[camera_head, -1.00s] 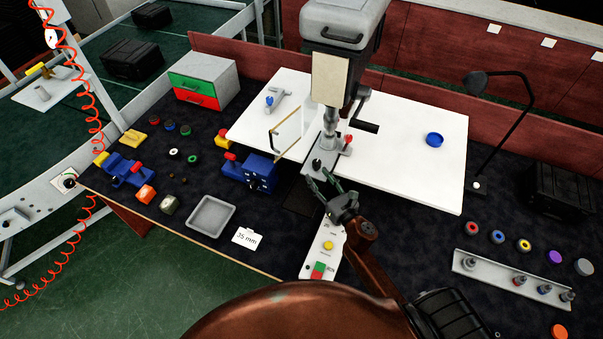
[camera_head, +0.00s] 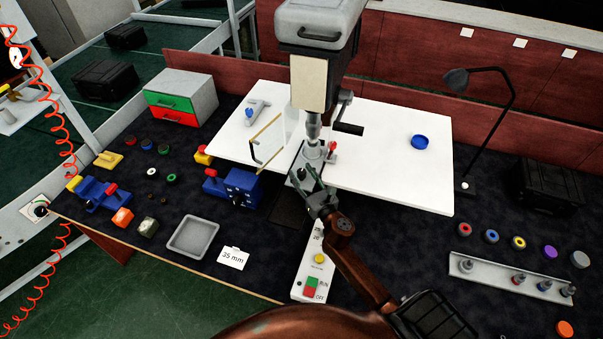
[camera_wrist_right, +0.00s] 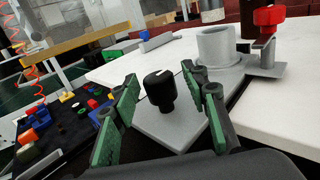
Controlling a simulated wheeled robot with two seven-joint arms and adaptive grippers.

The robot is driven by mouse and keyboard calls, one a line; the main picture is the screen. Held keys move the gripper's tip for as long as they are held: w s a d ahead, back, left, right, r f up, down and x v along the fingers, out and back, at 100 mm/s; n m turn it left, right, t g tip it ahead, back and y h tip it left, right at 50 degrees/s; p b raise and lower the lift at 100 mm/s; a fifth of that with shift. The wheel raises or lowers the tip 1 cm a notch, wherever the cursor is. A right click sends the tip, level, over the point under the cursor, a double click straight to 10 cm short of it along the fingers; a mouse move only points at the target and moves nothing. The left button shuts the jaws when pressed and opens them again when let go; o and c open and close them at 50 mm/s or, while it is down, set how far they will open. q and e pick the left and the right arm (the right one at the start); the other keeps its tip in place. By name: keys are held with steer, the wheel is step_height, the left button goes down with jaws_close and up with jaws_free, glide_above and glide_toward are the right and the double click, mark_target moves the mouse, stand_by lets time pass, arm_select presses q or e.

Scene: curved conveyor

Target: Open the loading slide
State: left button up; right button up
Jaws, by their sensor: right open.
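The loading slide (camera_wrist_right: 165,128) is a flat grey plate at the foot of the press, with an upright black knob (camera_wrist_right: 160,90) on its near end. A grey round cup (camera_wrist_right: 215,46) stands farther along it in the wrist view. My right gripper (camera_head: 304,175) is at the near end of the slide in the head view and partly hides the knob. In the wrist view its green-padded fingers are open, one on each side of the knob, with visible gaps. The gripper holds nothing. My left gripper is not in view.
The press (camera_head: 318,22) stands over the slide, with a side crank (camera_head: 348,127). A clear guard (camera_head: 268,143) is left of it. A control strip (camera_head: 306,280) with buttons lies in front. A blue block fixture (camera_head: 240,186) stands left; white board (camera_head: 400,165) lies right.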

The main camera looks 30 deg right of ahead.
steer(key=shift+w, duration=0.15)
steer(key=shift+c, duration=0.3)
jaws_close()
stand_by(0.4)
